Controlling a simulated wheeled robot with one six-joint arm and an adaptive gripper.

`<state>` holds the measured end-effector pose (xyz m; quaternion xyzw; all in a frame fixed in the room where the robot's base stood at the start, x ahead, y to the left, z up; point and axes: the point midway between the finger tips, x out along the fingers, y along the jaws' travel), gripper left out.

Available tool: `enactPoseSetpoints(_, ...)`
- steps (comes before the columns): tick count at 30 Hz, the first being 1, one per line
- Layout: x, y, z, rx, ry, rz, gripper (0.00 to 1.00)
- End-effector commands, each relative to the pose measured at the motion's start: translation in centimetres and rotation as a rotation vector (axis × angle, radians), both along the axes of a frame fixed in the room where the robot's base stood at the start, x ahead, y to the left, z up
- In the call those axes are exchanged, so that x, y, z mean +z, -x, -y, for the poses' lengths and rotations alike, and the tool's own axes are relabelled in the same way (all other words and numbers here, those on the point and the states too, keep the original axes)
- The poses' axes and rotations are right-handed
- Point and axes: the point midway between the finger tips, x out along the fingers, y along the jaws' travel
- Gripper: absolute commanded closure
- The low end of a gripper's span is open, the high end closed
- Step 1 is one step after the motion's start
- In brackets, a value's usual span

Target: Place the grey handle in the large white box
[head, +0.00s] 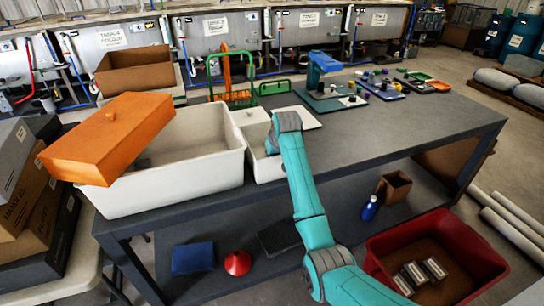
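The large white box (184,186) stands at the left end of the dark table. An orange lid (110,138) with a small knob lies tilted across its left side, leaving the right part of the opening uncovered. A smaller white box (262,166) stands right beside it. My teal arm reaches up to this smaller box, and its end is at the box's right side. My gripper (269,146) is mostly hidden behind the arm, so its fingers cannot be made out. I cannot make out a grey handle; the smaller box's inside is partly hidden.
A green rack (238,99), a teal device (325,84) and small boards with coloured parts stand on the table's far side. A red bin (428,222) is below right. Cartons (30,200) stand at the left. The table's right front is clear.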

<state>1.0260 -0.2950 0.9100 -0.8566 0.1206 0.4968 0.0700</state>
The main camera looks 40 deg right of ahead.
Motion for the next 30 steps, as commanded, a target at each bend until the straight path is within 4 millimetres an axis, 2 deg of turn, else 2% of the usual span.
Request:
enactPoseSetpoints(11,-0.5,0.0,0.0,0.000,0.001,0.002,1.00)
enactPoseSetpoints(12,-0.6,0.0,0.0,0.000,0.000,0.001,0.85)
enactPoseSetpoints(15,-0.6,0.0,0.0,0.000,0.000,0.001,0.62)
enactPoseSetpoints(25,-0.4,0.0,0.0,0.000,0.001,0.002,0.62)
enactPoseSetpoints(30,1.2,0.7,-0.2,0.000,0.002,0.004,0.62)
